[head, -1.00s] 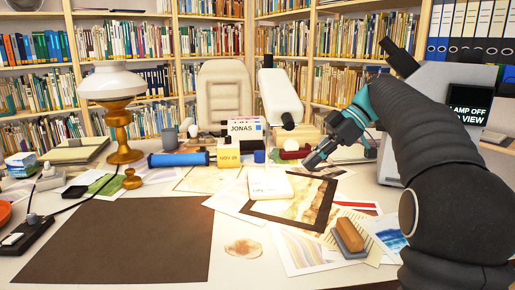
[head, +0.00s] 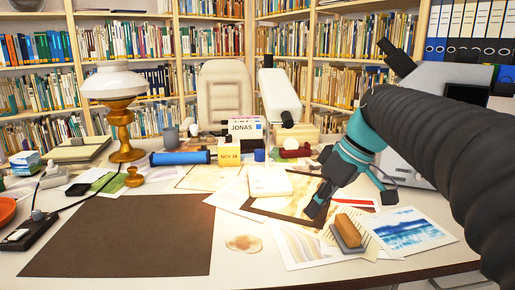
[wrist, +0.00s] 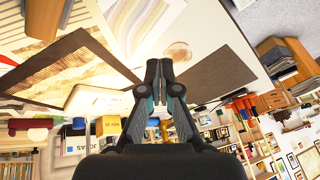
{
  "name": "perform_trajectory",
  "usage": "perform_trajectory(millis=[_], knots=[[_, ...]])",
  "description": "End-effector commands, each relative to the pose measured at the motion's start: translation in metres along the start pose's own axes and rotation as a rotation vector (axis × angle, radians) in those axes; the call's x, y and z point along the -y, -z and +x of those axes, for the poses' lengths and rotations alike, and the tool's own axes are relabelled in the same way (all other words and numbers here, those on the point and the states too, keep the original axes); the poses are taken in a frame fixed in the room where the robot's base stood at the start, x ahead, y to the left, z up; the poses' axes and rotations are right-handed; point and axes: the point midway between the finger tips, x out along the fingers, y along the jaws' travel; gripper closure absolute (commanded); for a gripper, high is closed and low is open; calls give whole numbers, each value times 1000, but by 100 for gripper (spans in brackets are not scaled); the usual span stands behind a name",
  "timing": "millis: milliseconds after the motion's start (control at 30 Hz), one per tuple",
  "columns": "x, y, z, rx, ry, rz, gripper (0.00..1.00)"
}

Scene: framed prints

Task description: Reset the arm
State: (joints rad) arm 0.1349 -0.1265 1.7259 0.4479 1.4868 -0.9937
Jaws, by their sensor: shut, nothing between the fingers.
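My gripper (head: 316,208) is at the end of my dark arm with teal bands, which reaches in from the right in the head view. It points down over the right part of the desk, above the brown-framed print (head: 272,212) and left of a wooden-backed block (head: 348,231). In the wrist view my gripper (wrist: 159,64) has its fingertips together with nothing between them. I cannot tell its exact height above the desk.
A dark brown mat (head: 120,236) covers the front left of the desk. A brass lamp (head: 121,120) stands behind it. A white box (head: 268,182), a blue roll (head: 180,158) and a JONAS box (head: 245,128) are mid-desk. A microscope-like device (head: 420,75) stands at the right, partly behind my arm.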

Motion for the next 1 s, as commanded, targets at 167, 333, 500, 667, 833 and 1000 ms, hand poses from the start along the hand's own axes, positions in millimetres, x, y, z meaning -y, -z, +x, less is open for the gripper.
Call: perform_trajectory(millis=[167,333,500,667,833,1000], knots=[[28,-50,19,19,-160,222,100],[46,-99,41,-8,-313,416,100],[59,-146,65,-73,-443,573,100],[64,-174,82,-134,-517,664,100],[65,-186,89,-165,-546,701,100],[65,-186,90,-166,-547,706,100]])
